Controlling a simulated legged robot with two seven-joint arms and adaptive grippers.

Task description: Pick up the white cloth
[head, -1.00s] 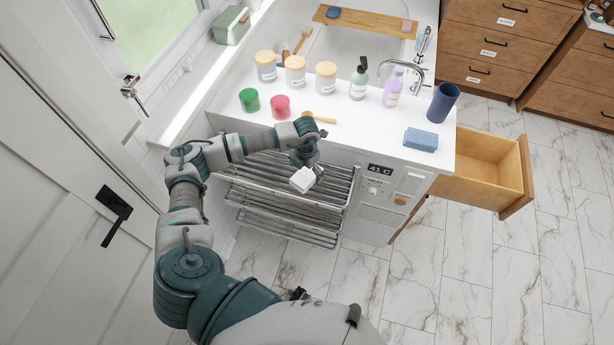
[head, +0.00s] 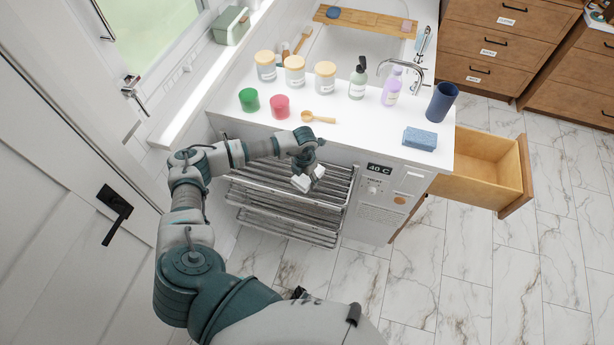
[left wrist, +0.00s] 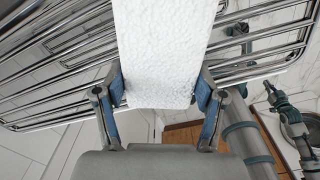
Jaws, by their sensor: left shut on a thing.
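The white cloth (head: 302,183) is a small white piece at the tip of my left gripper (head: 308,174), in front of the metal rack in the head view. In the left wrist view the cloth (left wrist: 163,50) is a textured white strip running up from between the two blue-padded fingers of my left gripper (left wrist: 160,98). The fingers are shut on it from both sides. Metal bars show behind the cloth. The far end of the cloth is cut off by the top of the wrist view. My right gripper does not show.
The metal rack (head: 285,200) has several tiers under the white counter (head: 330,137). An open wooden drawer (head: 490,174) juts out right. A door stands left.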

